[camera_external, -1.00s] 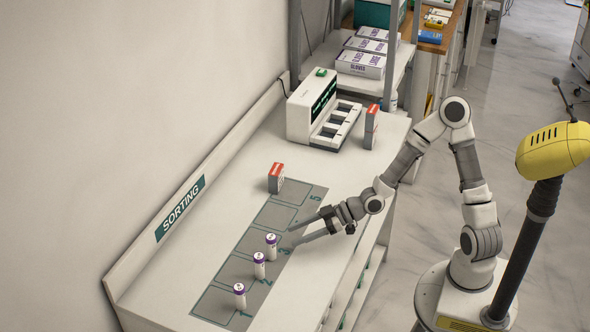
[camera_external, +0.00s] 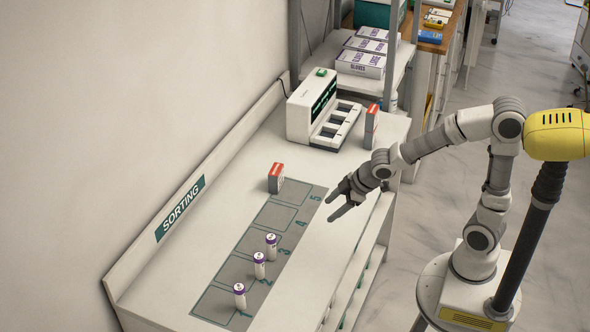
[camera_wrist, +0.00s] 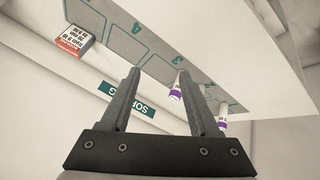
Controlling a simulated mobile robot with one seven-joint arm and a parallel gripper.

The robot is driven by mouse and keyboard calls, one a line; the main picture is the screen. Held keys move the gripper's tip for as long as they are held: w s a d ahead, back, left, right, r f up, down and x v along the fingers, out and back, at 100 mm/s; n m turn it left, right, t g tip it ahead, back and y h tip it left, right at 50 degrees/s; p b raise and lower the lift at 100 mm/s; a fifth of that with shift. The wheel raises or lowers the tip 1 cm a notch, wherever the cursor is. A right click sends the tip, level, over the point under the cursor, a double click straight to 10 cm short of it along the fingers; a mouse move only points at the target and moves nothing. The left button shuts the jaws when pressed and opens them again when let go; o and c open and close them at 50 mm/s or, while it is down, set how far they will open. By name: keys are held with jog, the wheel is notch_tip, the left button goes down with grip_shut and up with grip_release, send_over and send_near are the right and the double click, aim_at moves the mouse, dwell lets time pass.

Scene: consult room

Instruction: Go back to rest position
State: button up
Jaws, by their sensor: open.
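My gripper (camera_external: 338,204) is open and empty. It is raised over the right edge of the sorting table (camera_external: 212,189), to the right of the grey numbered mat (camera_external: 241,272).
A red-topped box (camera_external: 276,178) stands by slot 5. A white charger (camera_external: 325,112) and another red-topped box (camera_external: 371,127) are at the table's far end. A yellow-headed post (camera_external: 555,135) stands close by my arm.

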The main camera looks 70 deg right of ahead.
jog(key=s+d+r+m+p, duration=0.2)
jog(key=s+r+m, duration=0.1)
jog(key=s+r, duration=0.4)
jog(key=s+d+r+m+g+p, duration=0.1)
jog(key=s+r, duration=0.5)
jog(key=s, duration=0.7)
jog(key=shift+d+r+m+p, duration=0.35)
jog(key=shift+d+m+p, duration=0.4)
jog(key=shift+m+p, duration=0.45)
